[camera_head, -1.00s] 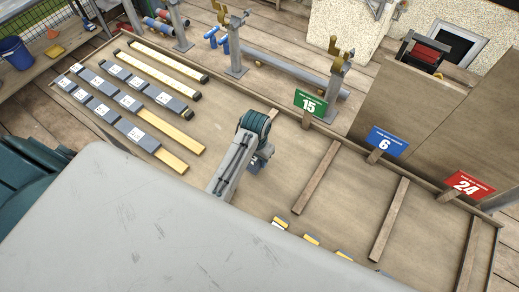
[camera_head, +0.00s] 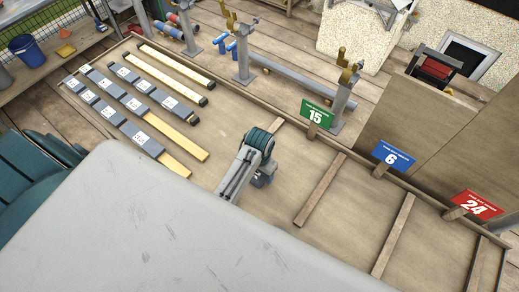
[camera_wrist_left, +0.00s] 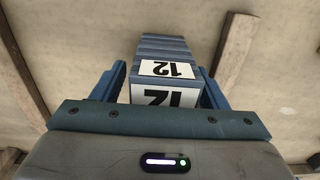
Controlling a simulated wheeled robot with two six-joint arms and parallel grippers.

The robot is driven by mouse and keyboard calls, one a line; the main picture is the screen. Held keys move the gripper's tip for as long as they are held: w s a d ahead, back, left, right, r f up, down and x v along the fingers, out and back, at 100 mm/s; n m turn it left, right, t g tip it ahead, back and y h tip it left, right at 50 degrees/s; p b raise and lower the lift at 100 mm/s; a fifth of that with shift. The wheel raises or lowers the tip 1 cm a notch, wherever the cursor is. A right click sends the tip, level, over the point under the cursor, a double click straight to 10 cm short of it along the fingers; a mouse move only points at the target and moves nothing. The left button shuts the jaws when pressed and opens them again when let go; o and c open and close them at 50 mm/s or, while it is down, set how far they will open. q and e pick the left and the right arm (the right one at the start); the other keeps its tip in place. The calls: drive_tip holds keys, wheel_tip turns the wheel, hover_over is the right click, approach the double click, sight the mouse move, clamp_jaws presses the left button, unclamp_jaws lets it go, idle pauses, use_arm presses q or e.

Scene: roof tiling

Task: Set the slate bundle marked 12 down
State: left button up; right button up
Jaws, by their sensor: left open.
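The slate bundle marked 12 (camera_wrist_left: 168,68) is blue-grey and layered, with white labels on its end and top. In the left wrist view it lies between the fingers of my left gripper (camera_wrist_left: 165,82), which is open around it. Pale board shows beyond it, with wooden strips on both sides. I cannot tell whether the fingers touch the bundle. In the head view my left gripper (camera_head: 262,180) is low over the board (camera_head: 292,152), left of the strip below sign 15; there the bundle is mostly hidden by my arm. My right gripper is not in view.
Signs 15 (camera_head: 316,114), 6 (camera_head: 392,156) and 24 (camera_head: 475,205) stand along the board's far edge. A wooden strip (camera_head: 320,188) and others divide the board. Labelled slate bundles (camera_head: 132,103) lie in rows at the left. Metal posts (camera_head: 243,60) stand behind.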

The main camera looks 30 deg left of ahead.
use_arm(q)
wheel_tip(320, 180, up, 8)
drive_tip(key=b, duration=0.2)
drive_tip(key=shift+b, duration=0.3)
wheel_tip(320, 180, up, 3)
drive_tip(key=shift+p, duration=0.6)
drive_tip(key=shift+r, duration=0.3)
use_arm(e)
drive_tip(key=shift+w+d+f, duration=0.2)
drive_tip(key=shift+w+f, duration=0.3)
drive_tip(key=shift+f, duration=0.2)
use_arm(q)
drive_tip(key=shift+s+f, duration=0.1)
drive_tip(key=shift+f, duration=0.05)
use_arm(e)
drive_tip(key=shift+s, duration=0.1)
